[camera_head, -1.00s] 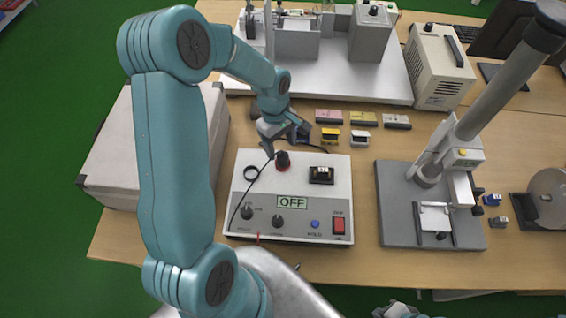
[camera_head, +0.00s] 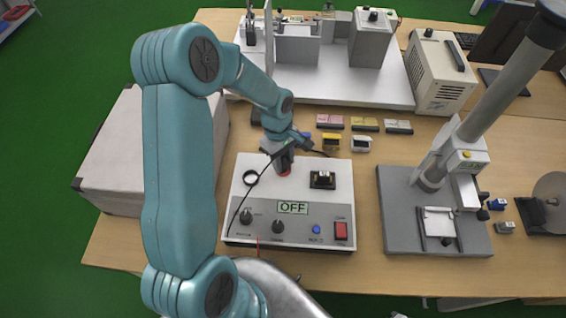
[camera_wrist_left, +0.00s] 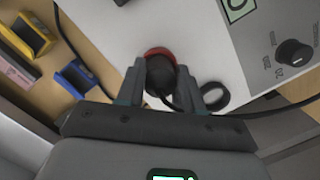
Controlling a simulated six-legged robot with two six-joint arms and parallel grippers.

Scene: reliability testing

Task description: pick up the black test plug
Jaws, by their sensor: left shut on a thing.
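The black test plug (camera_wrist_left: 161,78) stands in a red ring-shaped socket (camera_wrist_left: 158,53) on top of the white tester box (camera_head: 240,205). My left gripper (camera_wrist_left: 165,84) is shut on the plug, with one finger on each side of it. In the head view my left gripper (camera_head: 283,158) comes down over the socket (camera_head: 284,171) and hides most of the plug. A thin black cable runs from the plug. My right gripper is not in view.
The tester box carries a black ring (camera_head: 251,177), a black terminal block (camera_head: 322,180), knobs and an OFF display (camera_head: 292,207). Small coloured clips (camera_head: 331,140) lie behind it. A grey test stand (camera_head: 400,200) stands right; a large grey case (camera_head: 130,165) stands left.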

